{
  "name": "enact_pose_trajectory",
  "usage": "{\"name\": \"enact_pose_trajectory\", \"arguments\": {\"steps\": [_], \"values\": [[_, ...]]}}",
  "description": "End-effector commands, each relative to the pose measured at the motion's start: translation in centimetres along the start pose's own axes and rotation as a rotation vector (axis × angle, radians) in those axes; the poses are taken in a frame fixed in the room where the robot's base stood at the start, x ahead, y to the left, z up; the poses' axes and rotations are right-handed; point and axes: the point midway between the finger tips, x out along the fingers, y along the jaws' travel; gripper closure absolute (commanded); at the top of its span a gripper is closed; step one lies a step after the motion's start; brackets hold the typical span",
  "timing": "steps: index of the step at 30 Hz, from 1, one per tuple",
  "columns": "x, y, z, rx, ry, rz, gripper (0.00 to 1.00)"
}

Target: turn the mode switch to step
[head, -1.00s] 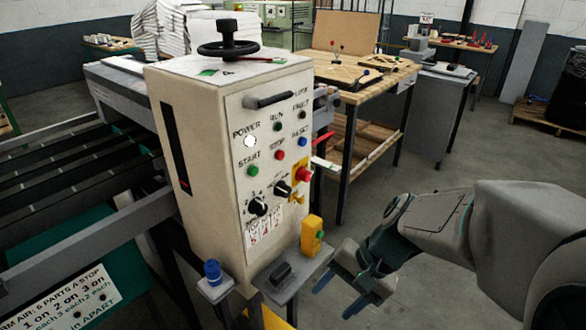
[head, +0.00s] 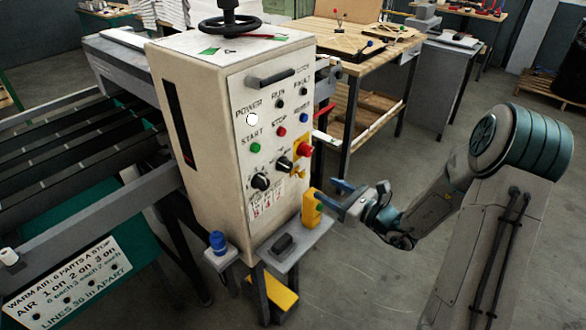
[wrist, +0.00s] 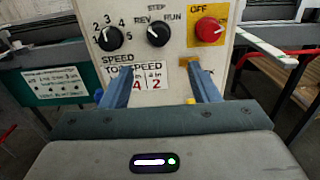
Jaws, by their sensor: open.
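The mode switch (head: 284,163) is a black knob on the front of the cream control box, between the speed knob and the red stop knob. In the wrist view the mode switch (wrist: 158,33) has REV at upper left, STEP above and RUN at upper right. I cannot surely tell where its pointer stands. My gripper (head: 333,196) is open and empty, to the right of and below the switch in the head view. In the wrist view its two blue fingers (wrist: 160,72) point at the panel, below the switch and apart from it.
The speed knob (wrist: 110,38) is left of the switch and the red knob on yellow (wrist: 209,29) is right.

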Motion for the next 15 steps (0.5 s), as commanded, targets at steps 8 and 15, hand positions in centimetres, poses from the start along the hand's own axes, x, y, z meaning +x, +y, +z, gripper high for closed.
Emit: {"name": "enact_pose_trajectory", "arguments": {"steps": [8, 15], "values": [[5.1, 0.3, 0.2, 0.0, 0.0, 0.007, 0.45], [10.0, 0.2, 0.2, -0.001, 0.0, 0.006, 0.45]]}}
